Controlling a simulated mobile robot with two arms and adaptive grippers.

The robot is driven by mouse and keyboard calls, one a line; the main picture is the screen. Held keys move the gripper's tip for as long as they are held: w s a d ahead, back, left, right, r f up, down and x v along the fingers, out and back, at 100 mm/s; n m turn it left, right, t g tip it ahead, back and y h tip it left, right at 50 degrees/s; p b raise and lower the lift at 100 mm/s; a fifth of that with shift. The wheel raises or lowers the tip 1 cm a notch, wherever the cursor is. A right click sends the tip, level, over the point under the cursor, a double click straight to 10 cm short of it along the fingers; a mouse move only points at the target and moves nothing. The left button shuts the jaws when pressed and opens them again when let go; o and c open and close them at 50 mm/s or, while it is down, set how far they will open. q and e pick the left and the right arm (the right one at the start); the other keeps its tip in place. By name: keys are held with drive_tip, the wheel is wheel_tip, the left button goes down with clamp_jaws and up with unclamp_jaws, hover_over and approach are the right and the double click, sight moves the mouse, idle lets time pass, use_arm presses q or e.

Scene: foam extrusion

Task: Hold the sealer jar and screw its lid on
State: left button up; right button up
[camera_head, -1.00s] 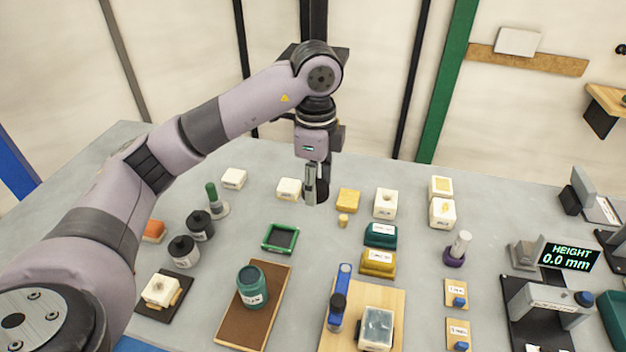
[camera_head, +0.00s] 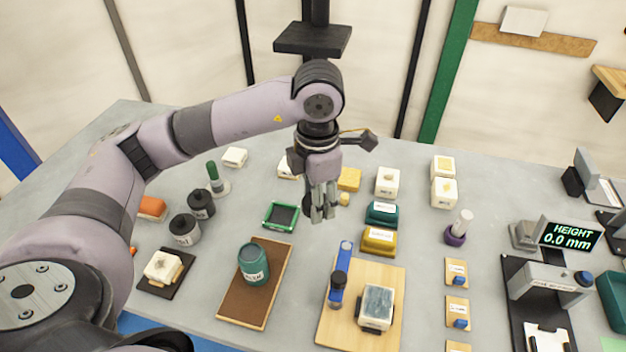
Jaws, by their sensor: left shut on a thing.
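The sealer jar (camera_head: 254,268), teal-green with a white label, stands upright on a brown mat with a wooden edge (camera_head: 235,310). Its round top looks dark teal and no separate lid can be made out on it. My left gripper (camera_head: 322,213) points down above the table, to the right of and behind the jar, apart from it. Its fingers are shut on a small dark round thing (camera_head: 307,203), which looks like the lid; the fingers hide most of it. My right gripper is not in view.
A green-framed tray (camera_head: 281,217) lies behind the jar. Two dark jars (camera_head: 185,230) stand left. A wooden board (camera_head: 390,330) with a blue tool and a block is to the right.

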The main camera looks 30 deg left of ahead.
use_arm(q)
drive_tip(key=m, duration=0.3)
drive_tip(key=s+f+m, duration=0.1)
drive_tip(key=m, duration=0.1)
drive_tip(key=shift+s+d+m, duration=0.1)
drive_tip(key=shift+d+m, duration=0.15)
drive_tip(key=shift+m, duration=0.05)
drive_tip(key=m, duration=0.2)
drive_tip(key=shift+s+d+f+m, duration=0.1)
drive_tip(key=shift+s+f+m, duration=0.05)
drive_tip(key=shift+s+m, duration=0.2)
drive_tip(key=s+f+m, duration=0.1)
drive_tip(key=m, duration=0.5)
drive_tip(key=s+d+m, duration=0.1)
drive_tip(key=s+m, duration=0.1)
drive_tip(key=m, duration=0.5)
drive_tip(key=s+f+m, duration=0.1)
drive_tip(key=m, duration=0.6)
drive_tip(key=shift+s+d+f, duration=0.3)
drive_tip(key=shift+s, duration=0.1)
